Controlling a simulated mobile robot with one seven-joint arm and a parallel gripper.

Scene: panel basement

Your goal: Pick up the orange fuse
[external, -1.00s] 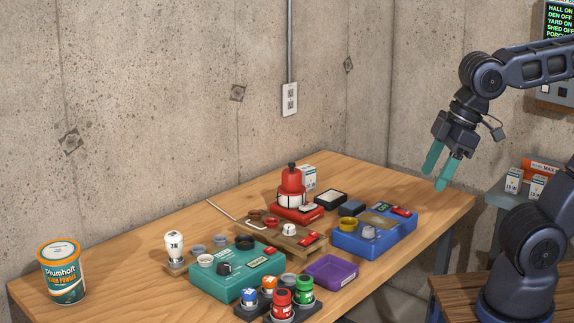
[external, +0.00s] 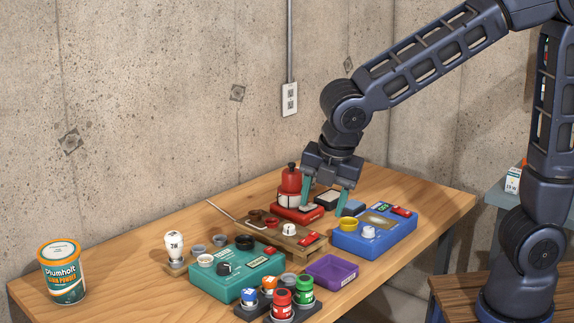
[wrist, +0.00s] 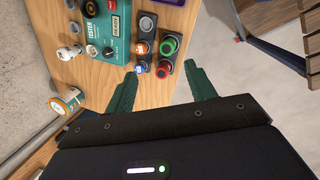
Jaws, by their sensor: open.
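The orange fuse (external: 269,284) stands upright in a dark rack (external: 246,313) at the front edge of the bench. A blue fuse (external: 249,296), a red fuse (external: 281,300) and a green fuse (external: 304,287) stand around it. In the wrist view the orange fuse (wrist: 141,48) is just beyond the blue fuse (wrist: 141,67). My gripper (external: 324,204) is open and empty, with teal fingers. It is above the back of the bench, well away from the rack in the external view. In the wrist view the open fingers (wrist: 161,71) point towards the rack.
A teal tester box (external: 235,284) sits right behind the rack. A purple tray (external: 333,271), a blue box (external: 372,244), a wooden board (external: 280,239) and a red device (external: 291,182) crowd the bench. A bulb (external: 174,246) and a tin (external: 62,273) stand left.

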